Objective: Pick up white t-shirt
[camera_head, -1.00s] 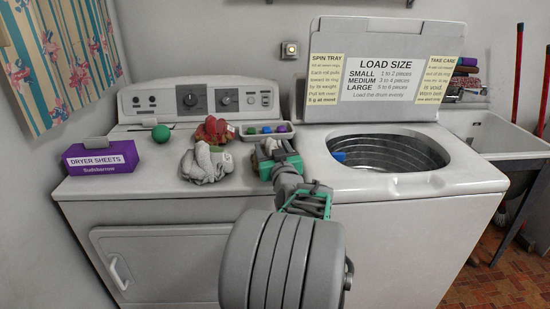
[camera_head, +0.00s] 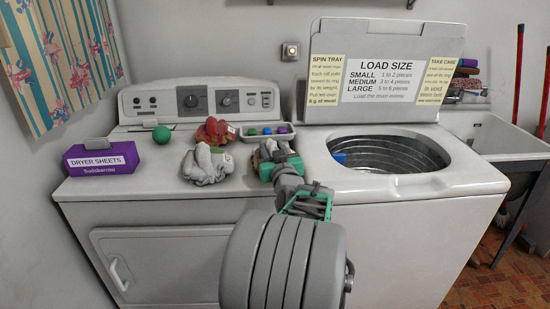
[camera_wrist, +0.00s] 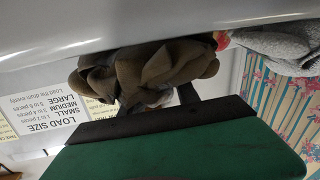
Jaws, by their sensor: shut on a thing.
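My gripper (camera_head: 272,158) is at the right end of the dryer top, shut on a crumpled cloth. In the wrist view this cloth (camera_wrist: 150,72) looks brownish and shaded, bunched at the fingers beyond the green gripper body. In the head view it is mostly hidden by my gripper. A pale grey-white crumpled cloth (camera_head: 205,167) lies on the dryer to the left, apart from my gripper, and shows at the edge of the wrist view (camera_wrist: 285,45). I cannot tell from colour which cloth is the white t-shirt.
A red cloth (camera_head: 214,131) lies behind the pale one, beside a tray (camera_head: 250,137) with small coloured balls. A purple dryer sheets box (camera_head: 102,158) and a green ball (camera_head: 161,134) are farther left. The open washer drum (camera_head: 400,153) is just right of my gripper.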

